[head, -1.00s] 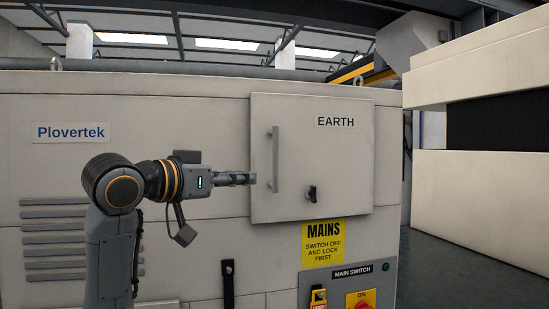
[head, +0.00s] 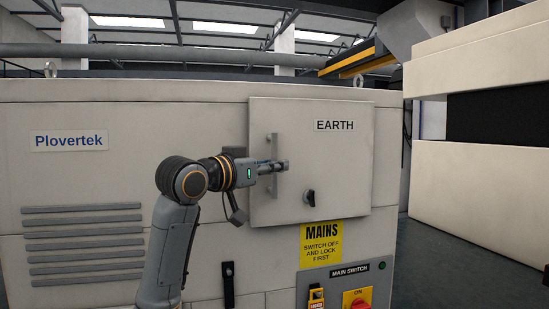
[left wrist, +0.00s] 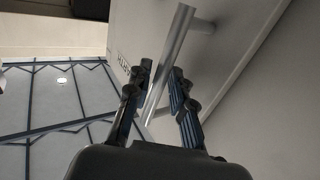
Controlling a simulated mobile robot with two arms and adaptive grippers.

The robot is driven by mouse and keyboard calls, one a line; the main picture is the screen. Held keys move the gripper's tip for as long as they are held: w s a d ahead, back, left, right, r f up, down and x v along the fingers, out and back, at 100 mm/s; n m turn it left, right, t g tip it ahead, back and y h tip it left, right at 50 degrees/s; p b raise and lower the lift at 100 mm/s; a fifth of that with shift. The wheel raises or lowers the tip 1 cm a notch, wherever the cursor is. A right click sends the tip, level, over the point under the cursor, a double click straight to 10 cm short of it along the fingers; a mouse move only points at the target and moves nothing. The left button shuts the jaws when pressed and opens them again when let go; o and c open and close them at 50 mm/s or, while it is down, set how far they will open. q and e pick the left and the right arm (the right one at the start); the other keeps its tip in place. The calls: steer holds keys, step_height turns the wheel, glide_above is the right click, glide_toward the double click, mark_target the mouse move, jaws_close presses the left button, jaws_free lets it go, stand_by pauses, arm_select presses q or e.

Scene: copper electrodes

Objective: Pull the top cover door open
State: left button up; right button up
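The top cover door (head: 340,170), marked EARTH, is a pale square panel on the cabinet front and looks shut. Its upright bar handle (head: 275,150) is on its left side. A dark latch knob (head: 309,198) sits at its lower middle. My left gripper (head: 284,165) is at the handle. In the left wrist view the left gripper (left wrist: 164,82) has its fingers apart, with the handle bar (left wrist: 170,60) running between them; contact with the fingers cannot be made out. My right gripper is not in view.
The pale cabinet (head: 150,110) fills the left and middle. A yellow MAINS sign (head: 321,245) and the main switch panel (head: 345,285) are below the door. A pale machine (head: 480,170) stands at the right, with dark floor between.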

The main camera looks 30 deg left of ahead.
arm_select(q)
steer(key=shift+w, duration=0.35)
jaws_close()
steer(key=shift+d+f, duration=0.1)
steer(key=shift+d, duration=0.1)
